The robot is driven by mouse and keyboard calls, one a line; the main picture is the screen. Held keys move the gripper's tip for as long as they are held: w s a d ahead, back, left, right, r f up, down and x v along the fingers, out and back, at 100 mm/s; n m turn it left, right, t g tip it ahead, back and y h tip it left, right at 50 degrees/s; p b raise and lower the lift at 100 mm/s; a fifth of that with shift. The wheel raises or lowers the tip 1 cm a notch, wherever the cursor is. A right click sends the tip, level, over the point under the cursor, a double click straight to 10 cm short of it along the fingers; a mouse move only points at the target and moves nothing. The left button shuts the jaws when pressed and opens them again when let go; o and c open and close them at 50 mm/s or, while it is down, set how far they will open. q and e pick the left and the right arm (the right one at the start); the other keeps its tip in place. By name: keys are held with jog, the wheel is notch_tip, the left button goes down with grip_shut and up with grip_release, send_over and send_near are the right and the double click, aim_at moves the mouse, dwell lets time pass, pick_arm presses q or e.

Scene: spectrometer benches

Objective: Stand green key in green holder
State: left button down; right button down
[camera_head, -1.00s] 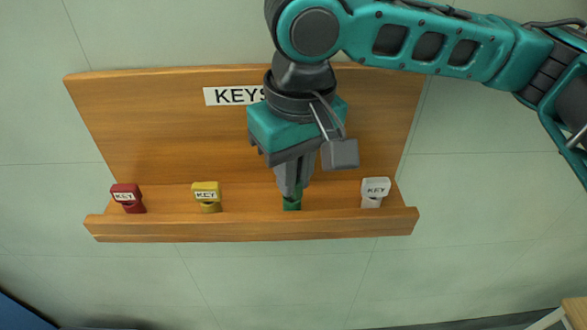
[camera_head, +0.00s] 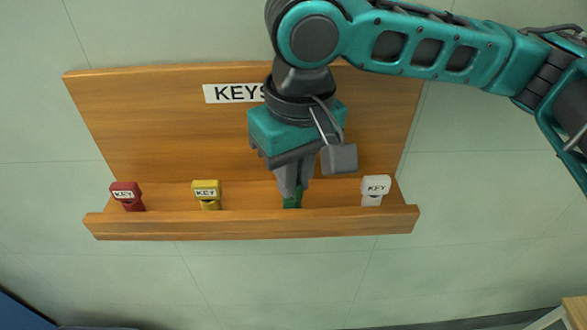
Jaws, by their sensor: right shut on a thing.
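My right gripper (camera_head: 291,191) comes down from above in front of the board, fingers pointing down at the shelf. It is shut on the green key (camera_head: 292,200), and its fingers hide the upper part of the key. Only a small green piece shows below and beside the fingertips, at shelf level between the yellow and white keys. The green holder cannot be told apart from the key here, and the shelf's front lip hides what lies lower. I cannot tell how deep the key sits. My left gripper is not in view.
The wooden shelf (camera_head: 250,229) has a raised front lip and a tall back board with a KEYS sign (camera_head: 232,93), partly covered by my gripper. A red key (camera_head: 127,196), a yellow key (camera_head: 207,194) and a white key (camera_head: 375,190) stand along it.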

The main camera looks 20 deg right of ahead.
aim_at(298, 185)
jog(key=shift+f, duration=0.25)
jog(key=c, duration=1.4)
grip_release()
jog(key=shift+c, duration=0.2)
jog(key=shift+s+r, duration=0.1)
jog(key=shift+r, duration=1.4)
notch_tip(298, 185, up, 8)
jog(key=shift+s, duration=0.4)
jog(key=shift+d, duration=0.1)
